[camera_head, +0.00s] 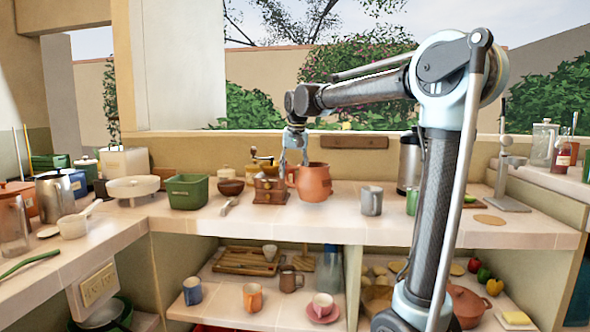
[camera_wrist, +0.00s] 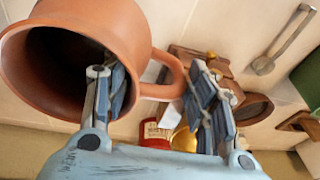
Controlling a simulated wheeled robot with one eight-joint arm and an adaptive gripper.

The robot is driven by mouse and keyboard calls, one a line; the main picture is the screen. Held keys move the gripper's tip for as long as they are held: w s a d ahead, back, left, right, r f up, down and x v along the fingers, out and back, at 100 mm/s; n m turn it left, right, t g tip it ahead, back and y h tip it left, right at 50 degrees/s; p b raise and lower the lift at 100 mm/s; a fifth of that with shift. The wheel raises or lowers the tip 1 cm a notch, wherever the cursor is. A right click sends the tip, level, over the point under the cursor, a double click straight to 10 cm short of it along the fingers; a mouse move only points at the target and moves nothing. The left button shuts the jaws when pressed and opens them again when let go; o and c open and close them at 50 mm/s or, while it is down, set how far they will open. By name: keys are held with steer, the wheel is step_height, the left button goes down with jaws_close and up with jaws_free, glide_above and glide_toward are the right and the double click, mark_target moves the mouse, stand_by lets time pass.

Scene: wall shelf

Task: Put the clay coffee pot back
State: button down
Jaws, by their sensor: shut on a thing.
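The clay coffee pot (camera_head: 314,184) is terracotta orange and upright at the middle of the counter. In the wrist view, the pot (camera_wrist: 146,30) fills the upper left, with its open mouth facing the camera and its handle to the right. My gripper (camera_head: 294,163) points down at the pot's left, handle side. In the wrist view, my gripper (camera_wrist: 160,82) has one finger inside the mouth and the other outside by the handle, shut on the pot's side. I cannot tell whether the pot's base touches the counter.
A wooden coffee grinder (camera_head: 269,188) stands close left of the pot. A grey mug (camera_head: 371,201) and a tall dark cylinder (camera_head: 409,163) stand to the right. A green bin (camera_head: 187,191) is further left. The lower shelf (camera_head: 225,316) holds cups and a wooden tray.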

mark_target(293, 185)
steer(key=shift+s+x, duration=0.2)
steer(key=shift+x, duration=0.65)
steer(key=shift+s+x, duration=0.15)
steer(key=shift+x, duration=0.7)
steer(key=shift+d+f, duration=0.15)
steer(key=shift+d, duration=0.05)
steer(key=c, duration=0.7)
jaws_free()
